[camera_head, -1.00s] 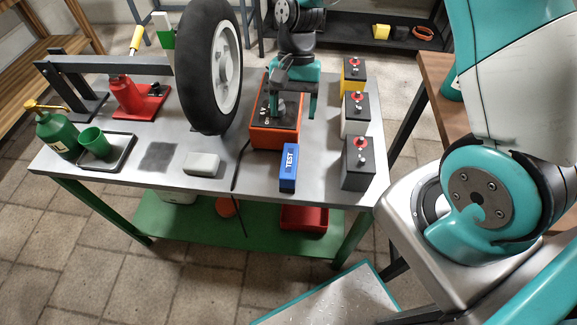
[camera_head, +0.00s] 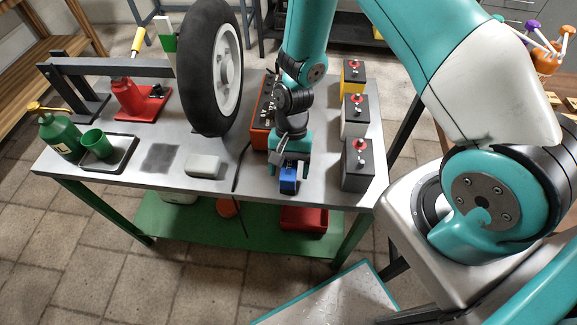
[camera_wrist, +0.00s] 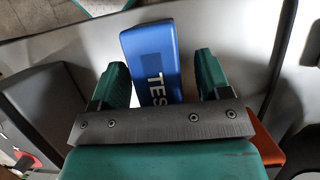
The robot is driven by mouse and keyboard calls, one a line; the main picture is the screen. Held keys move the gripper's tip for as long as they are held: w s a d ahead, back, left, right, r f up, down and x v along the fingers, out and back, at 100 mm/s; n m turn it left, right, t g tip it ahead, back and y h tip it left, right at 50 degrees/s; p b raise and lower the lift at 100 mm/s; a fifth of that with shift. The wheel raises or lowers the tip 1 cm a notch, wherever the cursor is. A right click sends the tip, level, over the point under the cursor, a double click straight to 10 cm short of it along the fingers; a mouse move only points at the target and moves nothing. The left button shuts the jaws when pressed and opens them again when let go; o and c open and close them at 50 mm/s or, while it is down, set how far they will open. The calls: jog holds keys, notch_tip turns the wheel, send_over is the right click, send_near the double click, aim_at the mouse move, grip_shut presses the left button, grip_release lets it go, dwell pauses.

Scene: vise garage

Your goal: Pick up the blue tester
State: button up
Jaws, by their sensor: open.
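The blue tester (camera_head: 288,181) with white TEST lettering lies near the front edge of the metal table (camera_head: 322,190). My gripper (camera_head: 289,163) is above it in the head view and hides most of it. In the wrist view the tester (camera_wrist: 152,52) lies between the two teal fingers of my gripper (camera_wrist: 160,84), which stand apart. A gap shows on each side of the tester, and its lower end is hidden behind the gripper body. I cannot tell how far above the tester the fingers are.
An orange box (camera_head: 262,125) stands just behind the tester. Batteries with black (camera_head: 357,165), white (camera_head: 354,115) and yellow (camera_head: 353,78) sides stand to the right. A black cable (camera_head: 240,165), a pale block (camera_head: 203,166) and an upright wheel (camera_head: 212,75) are to the left.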

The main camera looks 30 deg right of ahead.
jog(key=c, duration=1.1)
